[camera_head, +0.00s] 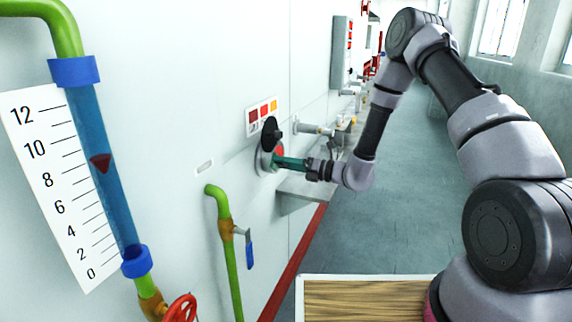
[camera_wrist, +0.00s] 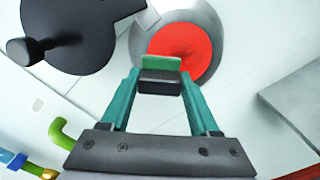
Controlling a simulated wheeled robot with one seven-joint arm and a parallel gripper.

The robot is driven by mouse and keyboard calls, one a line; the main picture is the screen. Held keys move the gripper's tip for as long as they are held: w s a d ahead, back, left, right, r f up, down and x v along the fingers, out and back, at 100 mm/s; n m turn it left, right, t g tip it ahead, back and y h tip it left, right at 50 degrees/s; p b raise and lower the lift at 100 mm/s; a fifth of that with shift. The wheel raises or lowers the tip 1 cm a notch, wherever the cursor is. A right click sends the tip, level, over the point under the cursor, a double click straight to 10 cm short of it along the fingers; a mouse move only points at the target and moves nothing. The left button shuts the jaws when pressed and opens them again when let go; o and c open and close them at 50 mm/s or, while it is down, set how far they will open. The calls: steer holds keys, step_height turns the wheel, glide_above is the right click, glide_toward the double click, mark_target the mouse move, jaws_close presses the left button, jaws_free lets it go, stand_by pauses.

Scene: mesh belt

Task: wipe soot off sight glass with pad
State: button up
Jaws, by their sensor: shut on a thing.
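The sight glass (camera_wrist: 185,42) is a round red pane in a grey metal ring (camera_wrist: 211,68) on the white wall. A faint darker patch shows near its middle; I cannot tell how much soot is on it. Its black cover (camera_wrist: 78,35) is swung aside to the left, leaving the pane exposed. My gripper (camera_wrist: 160,80), with teal fingers, is shut on a small pad with a dark grey body (camera_wrist: 160,87) and a green front (camera_wrist: 161,63). The pad overlaps the pane's lower edge in the wrist view; contact is unclear. In the head view, my gripper (camera_head: 290,162) reaches the glass from the right.
A grey ledge (camera_head: 302,187) juts from the wall below my gripper. A green pipe with a blue-handled valve (camera_head: 226,228) stands left of it. A blue level tube (camera_head: 100,165) with a scale is nearer. The floor at right is open.

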mark_target(282, 153)
steer(key=shift+w+d, duration=0.4)
steer(key=shift+w, duration=0.7)
steer(key=shift+w+d, duration=0.35)
steer(key=shift+w, duration=0.7)
steer(key=shift+w+d, duration=0.4)
steer(key=shift+w, duration=0.7)
steer(key=shift+s, duration=0.15)
steer(key=shift+s+a, duration=0.4)
steer(key=shift+s, duration=0.65)
steer(key=shift+s+a, duration=0.4)
steer(key=shift+s, duration=0.65)
steer(key=shift+s+a, duration=0.4)
steer(key=shift+s, duration=0.65)
steer(key=shift+d, duration=0.15)
steer(key=shift+v, duration=2.95)
steer(key=shift+v, duration=1.45)
